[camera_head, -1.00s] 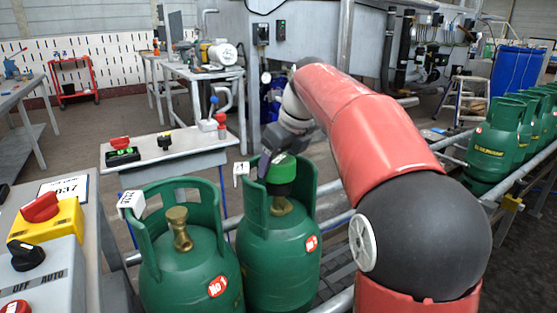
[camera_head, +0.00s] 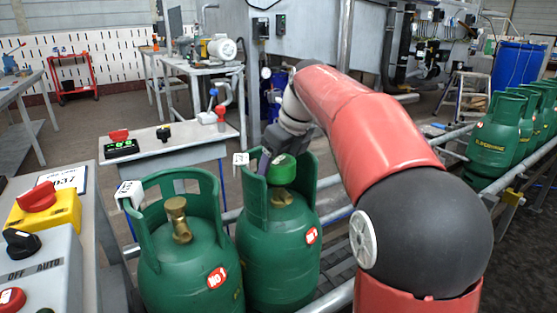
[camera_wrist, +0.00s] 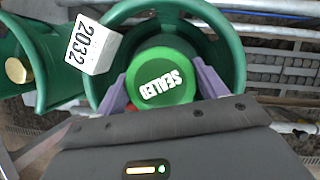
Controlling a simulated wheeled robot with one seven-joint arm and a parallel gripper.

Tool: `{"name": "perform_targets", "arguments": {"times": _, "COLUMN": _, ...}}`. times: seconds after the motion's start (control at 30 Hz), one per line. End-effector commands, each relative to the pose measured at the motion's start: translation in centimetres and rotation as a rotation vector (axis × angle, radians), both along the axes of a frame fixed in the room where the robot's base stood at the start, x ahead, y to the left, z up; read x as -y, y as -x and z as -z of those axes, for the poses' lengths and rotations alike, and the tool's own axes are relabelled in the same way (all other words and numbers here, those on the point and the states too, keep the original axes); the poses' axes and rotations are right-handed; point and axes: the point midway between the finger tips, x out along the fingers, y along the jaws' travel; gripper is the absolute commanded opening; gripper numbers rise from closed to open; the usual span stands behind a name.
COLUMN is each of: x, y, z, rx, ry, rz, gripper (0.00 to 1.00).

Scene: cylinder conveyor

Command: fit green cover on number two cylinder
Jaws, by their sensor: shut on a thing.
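My gripper (camera_head: 272,160) is shut on the green cover (camera_head: 283,169), a round green cap marked "SEALED". In the wrist view, the cover (camera_wrist: 161,80) sits between the two purple-grey fingers (camera_wrist: 163,90). The cover is over the brass valve of the second green cylinder (camera_head: 278,245), inside its collar. Part of that brass valve (camera_head: 281,197) shows below the cover; whether they touch, I cannot tell. The wrist view shows the collar (camera_wrist: 232,45) around the cover and a white tag reading "2032" (camera_wrist: 93,46) on it.
Another green cylinder (camera_head: 190,275) with a bare brass valve (camera_head: 178,220) stands close on the left. A control box (camera_head: 40,235) is at the far left. Several green cylinders (camera_head: 495,140) stand along the conveyor at the right. A small table (camera_head: 165,155) is behind.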

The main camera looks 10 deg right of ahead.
Motion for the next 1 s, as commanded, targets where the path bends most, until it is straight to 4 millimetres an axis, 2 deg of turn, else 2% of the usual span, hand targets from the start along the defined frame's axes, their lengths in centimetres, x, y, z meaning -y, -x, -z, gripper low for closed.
{"name": "perform_targets", "arguments": {"times": 0.83, "x": 0.0, "y": 0.0, "z": 2.2, "rx": 0.000, "ry": 0.000, "rz": 0.000, "gripper": 0.49}}
{"name": "perform_targets", "arguments": {"times": 0.87, "x": 0.0, "y": 0.0, "z": 2.1, "rx": 0.000, "ry": 0.000, "rz": 0.000, "gripper": 0.75}}
{"name": "perform_targets", "arguments": {"times": 1.0, "x": 0.0, "y": 0.0, "z": 2.1, "rx": 0.000, "ry": 0.000, "rz": 0.000, "gripper": 0.93}}
